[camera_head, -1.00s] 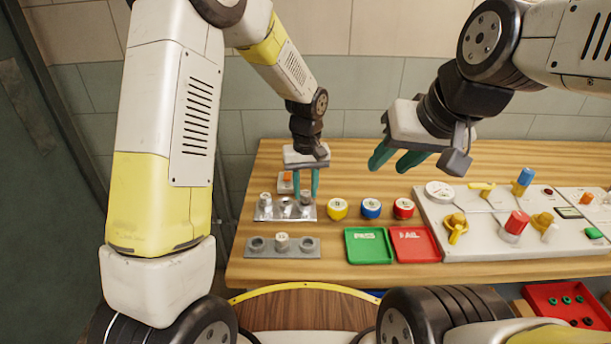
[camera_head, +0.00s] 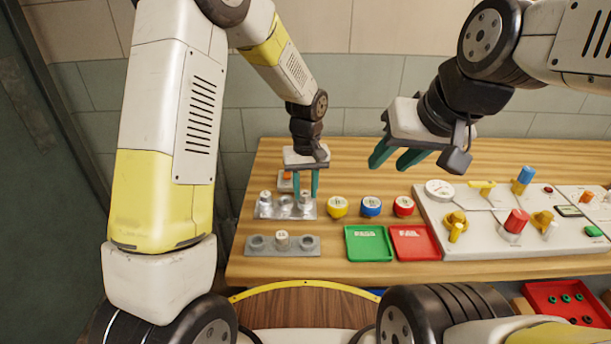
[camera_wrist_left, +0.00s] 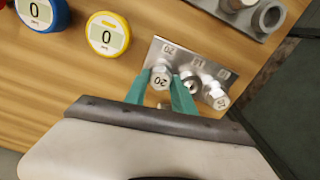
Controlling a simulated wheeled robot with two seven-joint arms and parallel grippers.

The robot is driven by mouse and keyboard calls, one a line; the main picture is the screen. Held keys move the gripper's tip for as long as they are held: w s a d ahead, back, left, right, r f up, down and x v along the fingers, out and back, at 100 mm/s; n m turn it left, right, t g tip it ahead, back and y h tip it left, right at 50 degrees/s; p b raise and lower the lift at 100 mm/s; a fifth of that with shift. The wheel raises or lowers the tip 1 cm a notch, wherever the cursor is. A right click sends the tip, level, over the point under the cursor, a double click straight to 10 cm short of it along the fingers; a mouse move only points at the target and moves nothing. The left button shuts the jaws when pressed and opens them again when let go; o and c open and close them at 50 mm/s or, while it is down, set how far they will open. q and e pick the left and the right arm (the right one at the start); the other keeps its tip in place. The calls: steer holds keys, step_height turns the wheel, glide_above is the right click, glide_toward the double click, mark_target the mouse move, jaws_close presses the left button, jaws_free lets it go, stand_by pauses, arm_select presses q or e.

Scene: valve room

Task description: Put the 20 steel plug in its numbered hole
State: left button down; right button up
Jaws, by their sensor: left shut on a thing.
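The 20 steel plug (camera_wrist_left: 160,78) is between the teal fingers of my left gripper (camera_wrist_left: 157,88), which are shut on it. In the head view my left gripper (camera_head: 307,184) points down at the right end of the silver numbered plate (camera_head: 267,213). The plug (camera_head: 305,198) is over or in the position beside the plate's 20 mark; how deep it sits is hidden. Another steel plug (camera_wrist_left: 215,96) stands at the plate's other end. The middle position's state is hard to tell. My right gripper (camera_head: 399,160) is open and empty above the table.
A grey block (camera_head: 305,247) in front has a plug (camera_head: 282,240) in its middle and open holes at both ends.

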arm_select(q)
steer(key=c, duration=1)
jaws_free()
steer(key=shift+o, duration=0.2)
steer(key=shift+r, duration=4)
